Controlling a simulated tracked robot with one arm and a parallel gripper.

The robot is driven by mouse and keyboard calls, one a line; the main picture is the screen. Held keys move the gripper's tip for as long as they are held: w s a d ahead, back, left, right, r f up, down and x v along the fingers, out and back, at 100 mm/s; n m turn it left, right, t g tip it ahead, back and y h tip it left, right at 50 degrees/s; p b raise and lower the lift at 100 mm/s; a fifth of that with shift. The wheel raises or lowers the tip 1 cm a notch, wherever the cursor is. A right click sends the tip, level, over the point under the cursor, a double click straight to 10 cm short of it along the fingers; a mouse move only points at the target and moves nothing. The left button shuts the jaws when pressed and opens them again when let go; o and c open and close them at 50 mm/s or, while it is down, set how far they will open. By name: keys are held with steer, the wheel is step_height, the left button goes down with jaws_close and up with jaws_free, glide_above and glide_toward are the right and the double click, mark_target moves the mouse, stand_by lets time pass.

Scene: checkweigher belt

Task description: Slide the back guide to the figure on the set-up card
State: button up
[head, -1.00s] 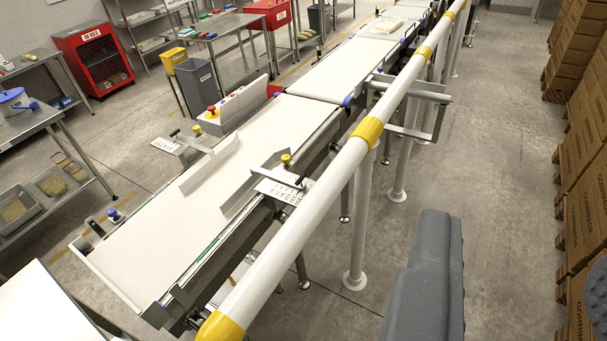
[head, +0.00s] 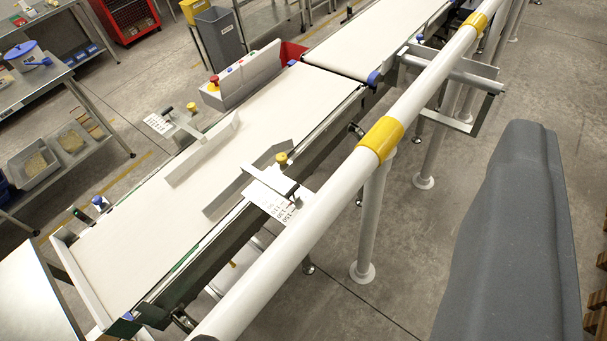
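Two pale upright guide plates stand over the white belt (head: 125,235). The guide on the belt's far side (head: 203,150) has a white scale plate (head: 157,123) and a yellow knob (head: 191,107). The guide on the side nearer me (head: 235,187) has a scale plate with printed figures (head: 268,197), a dark-ended bar across it and a yellow knob (head: 282,158). I cannot tell from the picture alone which one is called the back guide. Their exact readings are too small to tell. I cannot make out a set-up card. My gripper is not in view.
A white and yellow rail (head: 330,192) on posts runs between me and the belt. A grey control box (head: 243,80) with a red button stands on the belt's far side. A bench with trays (head: 33,165) stands at left. Open floor (head: 405,250) lies right of the rail.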

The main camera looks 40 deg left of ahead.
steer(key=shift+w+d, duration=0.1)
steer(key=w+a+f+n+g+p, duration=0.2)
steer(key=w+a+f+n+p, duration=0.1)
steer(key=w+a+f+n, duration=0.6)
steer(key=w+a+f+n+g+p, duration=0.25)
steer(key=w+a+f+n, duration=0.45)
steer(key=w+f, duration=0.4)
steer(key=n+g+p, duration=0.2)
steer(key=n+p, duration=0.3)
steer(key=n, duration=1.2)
glide_toward(291, 191)
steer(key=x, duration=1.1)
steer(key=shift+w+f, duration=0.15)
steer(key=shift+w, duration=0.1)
